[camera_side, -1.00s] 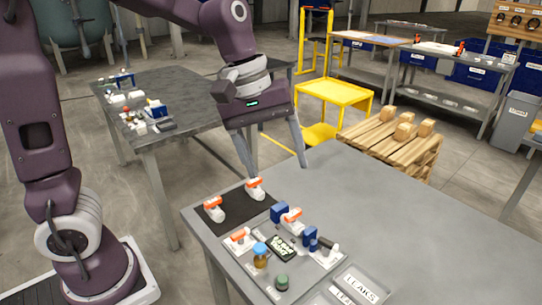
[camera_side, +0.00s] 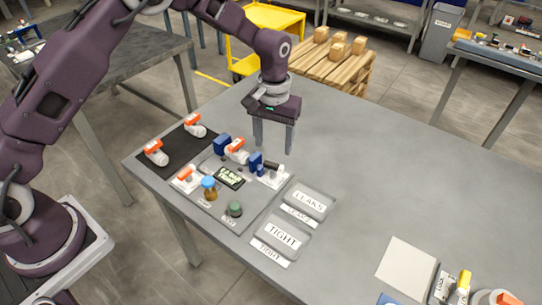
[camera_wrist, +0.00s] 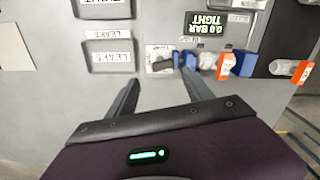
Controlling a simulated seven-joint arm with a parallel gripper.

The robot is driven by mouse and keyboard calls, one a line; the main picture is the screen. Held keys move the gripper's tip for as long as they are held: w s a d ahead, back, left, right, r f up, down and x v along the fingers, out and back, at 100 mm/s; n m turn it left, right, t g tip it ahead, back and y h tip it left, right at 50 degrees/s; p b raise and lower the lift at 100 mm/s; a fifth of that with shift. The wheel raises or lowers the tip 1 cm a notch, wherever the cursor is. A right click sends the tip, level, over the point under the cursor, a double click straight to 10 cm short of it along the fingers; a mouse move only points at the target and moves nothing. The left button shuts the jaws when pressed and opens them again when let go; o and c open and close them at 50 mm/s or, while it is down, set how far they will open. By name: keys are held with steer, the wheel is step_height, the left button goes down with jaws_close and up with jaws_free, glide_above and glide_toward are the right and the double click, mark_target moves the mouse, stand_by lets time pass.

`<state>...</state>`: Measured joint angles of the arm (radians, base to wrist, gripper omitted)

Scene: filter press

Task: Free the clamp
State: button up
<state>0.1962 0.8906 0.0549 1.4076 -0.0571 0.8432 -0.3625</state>
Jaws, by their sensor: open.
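The clamp (camera_side: 256,163) has blue jaws with a white, orange-handled valve (camera_side: 237,151) between them. Its dark-tipped lever (camera_side: 272,166) lies to the right, on a white plate. My gripper (camera_side: 274,148) is open and empty, pointing down just behind the lever, fingers apart. In the wrist view, the gripper (camera_wrist: 160,88) has its fingertips short of the lever (camera_wrist: 161,65), which lies across the gap between them. The valve (camera_wrist: 208,61) and blue jaws (camera_wrist: 240,63) show to the right there. A small display (camera_side: 229,177) reads 0.0 BAR TIGHT.
Two orange-handled valves stand on a black mat (camera_side: 160,147) at left; another (camera_side: 185,178) sits nearer. Trays marked LEAKS (camera_side: 308,199) and TIGHT (camera_side: 282,236) lie right. The table's back right is clear.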

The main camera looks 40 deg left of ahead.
mark_target(273, 164)
step_height(273, 164, down, 7)
steer(key=shift+r, duration=0.1)
steer(key=c, duration=1)
steer(key=m, duration=0.3)
steer(key=shift+c, duration=0.5)
steer(key=o, duration=1.1)
step_height(273, 164, up, 7)
steer(key=shift+r, duration=0.1)
